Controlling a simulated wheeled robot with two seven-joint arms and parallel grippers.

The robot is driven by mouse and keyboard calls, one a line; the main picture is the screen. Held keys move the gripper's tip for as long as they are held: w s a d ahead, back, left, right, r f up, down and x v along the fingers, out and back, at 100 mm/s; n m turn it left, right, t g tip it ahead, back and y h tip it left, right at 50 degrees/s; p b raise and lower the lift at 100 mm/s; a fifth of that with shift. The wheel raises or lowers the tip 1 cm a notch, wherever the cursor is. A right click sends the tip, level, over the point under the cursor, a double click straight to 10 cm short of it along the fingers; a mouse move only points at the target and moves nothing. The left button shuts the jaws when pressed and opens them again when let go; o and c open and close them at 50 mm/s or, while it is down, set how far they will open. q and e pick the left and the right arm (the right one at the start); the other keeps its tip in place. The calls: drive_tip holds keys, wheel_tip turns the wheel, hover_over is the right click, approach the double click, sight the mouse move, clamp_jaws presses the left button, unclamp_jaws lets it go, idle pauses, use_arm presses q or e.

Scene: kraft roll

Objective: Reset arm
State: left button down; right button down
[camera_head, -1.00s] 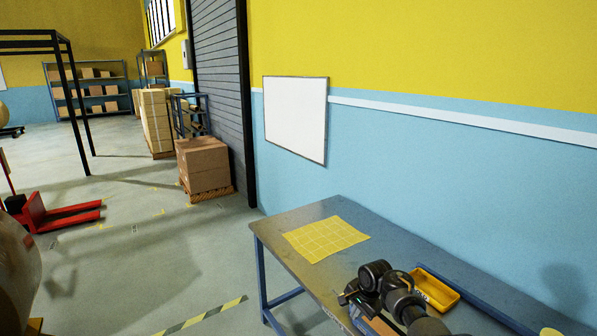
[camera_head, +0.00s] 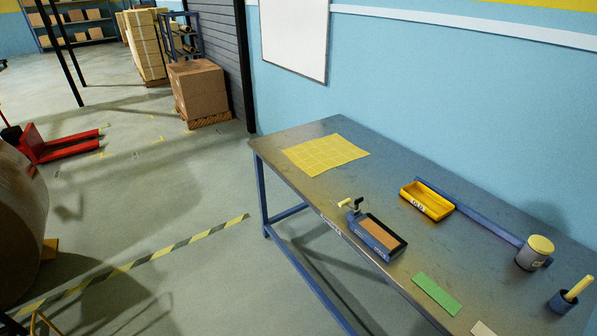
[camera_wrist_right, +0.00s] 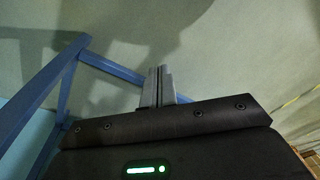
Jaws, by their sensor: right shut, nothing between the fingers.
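My right gripper (camera_wrist_right: 158,86) shows in the right wrist view with its two grey fingers together and nothing between them. Behind it are blue table legs (camera_wrist_right: 48,82) and the grey floor. Neither gripper shows in the head view now. The metal worktable (camera_head: 385,195) with a blue frame stands along the blue wall there. My left gripper is not in view.
The table carries a yellow gridded sheet (camera_head: 326,153), a blue tool with a brown pad (camera_head: 377,234), a yellow tray (camera_head: 427,201), a green card (camera_head: 436,294) and a lidded can (camera_head: 535,252). A large roll (camera_head: 22,205) and red pallet truck (camera_head: 62,147) stand left.

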drive_tip(key=s+d+f+n, duration=0.1)
drive_tip(key=s+f+n, duration=0.1)
drive_tip(key=s, duration=0.8)
drive_tip(key=s+d+f+n+b, duration=0.1)
drive_tip(key=s+f+n, duration=0.1)
drive_tip(key=s, duration=0.9)
drive_tip(key=shift+d+f+h+b, duration=0.3)
drive_tip(key=shift+f+h, duration=0.05)
drive_tip(key=shift+h, duration=0.05)
